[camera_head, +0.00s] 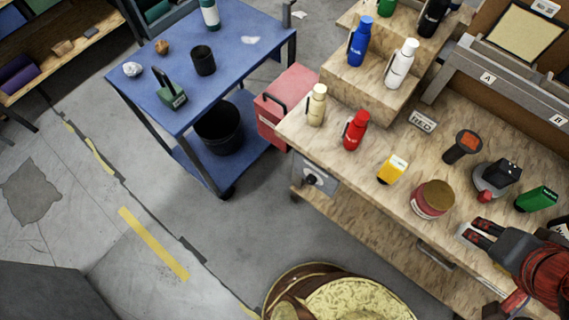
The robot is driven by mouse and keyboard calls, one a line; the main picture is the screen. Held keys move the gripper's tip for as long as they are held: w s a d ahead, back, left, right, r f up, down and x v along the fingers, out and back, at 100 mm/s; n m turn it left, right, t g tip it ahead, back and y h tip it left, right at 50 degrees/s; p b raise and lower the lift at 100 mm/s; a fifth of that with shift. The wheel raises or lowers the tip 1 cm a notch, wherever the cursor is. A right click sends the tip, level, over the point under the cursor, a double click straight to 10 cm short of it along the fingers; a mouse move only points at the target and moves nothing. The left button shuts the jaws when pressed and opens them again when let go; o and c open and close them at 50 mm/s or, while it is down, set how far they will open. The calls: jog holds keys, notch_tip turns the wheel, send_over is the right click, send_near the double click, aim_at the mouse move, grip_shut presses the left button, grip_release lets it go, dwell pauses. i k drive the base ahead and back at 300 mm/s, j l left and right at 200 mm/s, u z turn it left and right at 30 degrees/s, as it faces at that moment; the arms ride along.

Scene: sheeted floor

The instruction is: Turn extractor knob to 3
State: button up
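A dark round knob (311,179) sits on a light grey panel (321,172) at the near left end of the wooden workbench, below its top. It is small in the head view, and I cannot read any numbers or tell which way its pointer faces. No label naming it as the extractor knob is readable.
The workbench top (385,205) holds bottles, a yellow box (392,169), a round tin (432,199) and a red-and-black item (535,268). A red case (287,104) stands beside the blue cart (235,50). A brass-coloured drum (340,295) stands in front; floor left of it is open.

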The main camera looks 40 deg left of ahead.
aim_at(311, 179)
jog(key=u, duration=1.55)
